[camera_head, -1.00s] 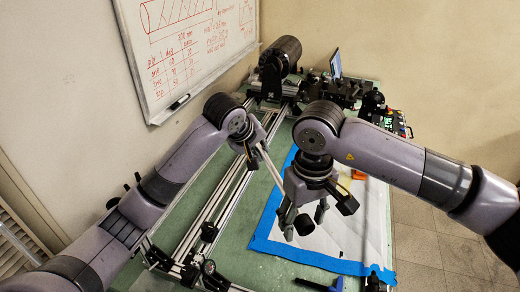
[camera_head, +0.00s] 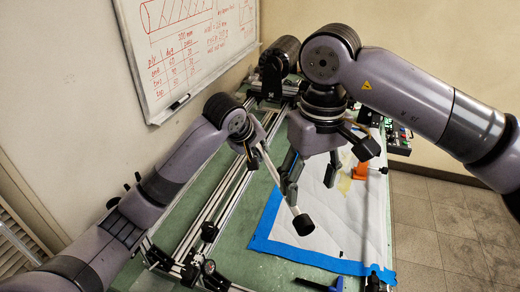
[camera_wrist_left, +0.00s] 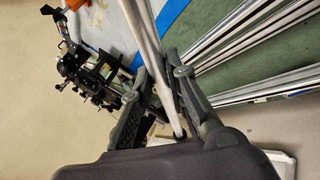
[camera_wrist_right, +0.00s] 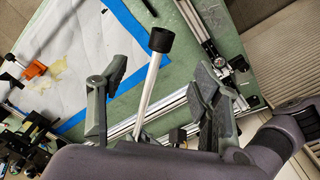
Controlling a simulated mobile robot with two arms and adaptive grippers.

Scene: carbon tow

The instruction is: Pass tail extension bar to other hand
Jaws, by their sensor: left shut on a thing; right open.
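The tail extension bar (camera_head: 275,175) is a slim, pale rod with a black cylindrical end (camera_head: 303,224). My left gripper (camera_head: 251,150) is shut on its upper part, and the bar slopes down to the right. In the left wrist view the bar (camera_wrist_left: 147,35) runs out between the left fingers (camera_wrist_left: 160,95). My right gripper (camera_head: 312,185) is open, its fingers pointing down around the bar's lower stretch. In the right wrist view the bar (camera_wrist_right: 150,90) shows between the spread right fingers (camera_wrist_right: 157,80), with the black end beyond the tips. Contact with the right fingers cannot be told.
Below is a green table (camera_head: 235,232) with metal rails (camera_head: 228,195) and a white sheet edged in blue tape (camera_head: 285,249). An orange-handled item (camera_head: 360,171) lies on the sheet. A dark cylinder (camera_head: 282,55) stands at the back, by the wall and whiteboard (camera_head: 185,40).

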